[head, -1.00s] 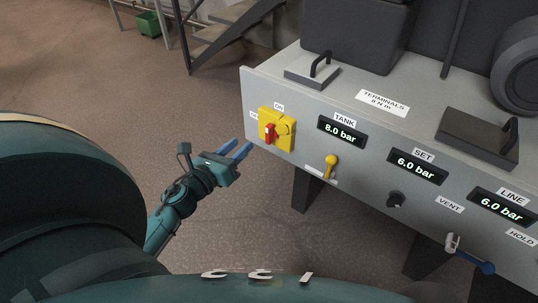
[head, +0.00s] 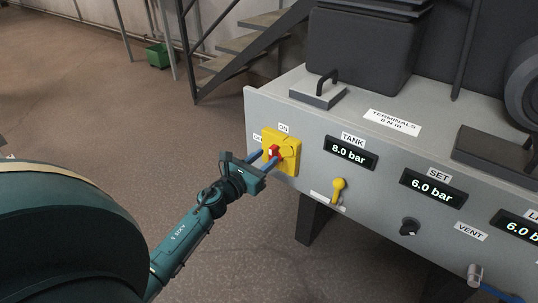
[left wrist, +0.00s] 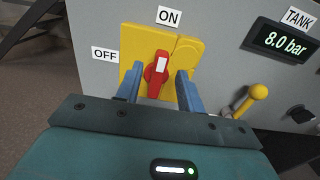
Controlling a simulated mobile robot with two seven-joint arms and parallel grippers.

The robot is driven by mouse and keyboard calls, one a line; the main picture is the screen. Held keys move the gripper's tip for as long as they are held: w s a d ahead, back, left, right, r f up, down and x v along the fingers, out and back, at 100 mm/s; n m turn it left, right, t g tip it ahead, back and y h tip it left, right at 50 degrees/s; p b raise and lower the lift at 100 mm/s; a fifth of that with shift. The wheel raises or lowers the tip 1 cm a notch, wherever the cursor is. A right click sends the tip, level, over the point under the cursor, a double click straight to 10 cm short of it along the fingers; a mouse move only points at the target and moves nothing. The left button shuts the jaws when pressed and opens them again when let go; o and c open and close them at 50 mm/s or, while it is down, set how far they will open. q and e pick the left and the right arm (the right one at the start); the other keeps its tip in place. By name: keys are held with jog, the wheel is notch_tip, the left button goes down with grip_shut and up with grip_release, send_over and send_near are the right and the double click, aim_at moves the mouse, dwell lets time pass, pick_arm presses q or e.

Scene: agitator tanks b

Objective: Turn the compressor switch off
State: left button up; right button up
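The compressor switch is a red rotary handle (head: 273,153) on a yellow plate (head: 291,148) at the left end of the grey panel. In the left wrist view the red handle (left wrist: 157,74) points up toward the ON label (left wrist: 168,16), with the OFF label (left wrist: 105,55) to its left. My left gripper (head: 263,160) is at the switch, and its blue fingers (left wrist: 158,88) are open, one on each side of the handle's lower part. Gaps seem to show between fingers and handle; contact is unclear. My right gripper is not in view.
A yellow lever (head: 339,188) sits right of the switch, below the TANK display (head: 351,153) reading 8.0 bar. A black knob (head: 409,227) and a SET display (head: 432,191) are farther right.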

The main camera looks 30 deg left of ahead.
aim_at(280, 156)
pick_arm(q)
jog(key=shift+w+d, duration=0.1)
jog(key=shift+w, duration=1.3)
jog(key=shift+c, duration=0.2)
jog(key=shift+s+f, duration=0.1)
grip_shut()
